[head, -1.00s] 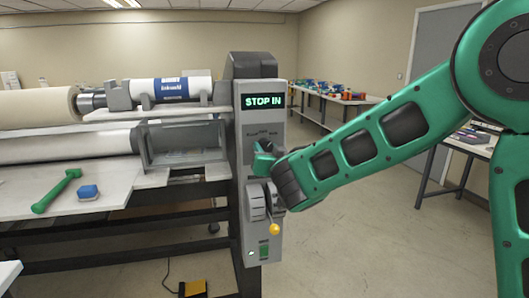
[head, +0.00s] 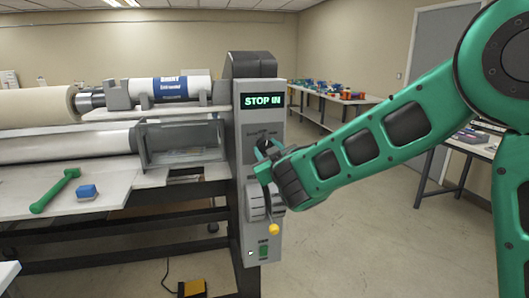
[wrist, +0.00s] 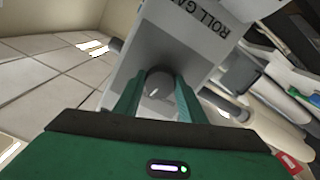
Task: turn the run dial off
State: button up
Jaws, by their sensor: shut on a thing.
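The run dial (wrist: 159,82) is a round grey knob with a short white mark on its face, on the grey control panel. In the wrist view it sits between the two green fingers of my gripper (wrist: 158,92), which is shut on it. In the head view my gripper (head: 264,152) is at the panel (head: 246,134) below the display and hides the dial and part of its printed labels.
Below my gripper are a grey round part and a lever with a yellow knob (head: 273,230), close to my wrist. A green switch (head: 263,250) is lower down. A green-handled tool (head: 55,191) and a blue block (head: 87,192) lie on the machine's left shelf.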

jog(key=shift+f+n, duration=0.15)
jog(key=shift+n, duration=0.95)
jog(key=o, duration=1)
jog(key=shift+s, duration=0.1)
jog(key=shift+o, duration=0.2)
jog(key=v, duration=1)
jog(key=shift+s+d, duration=0.2)
jog(key=shift+s, duration=0.05)
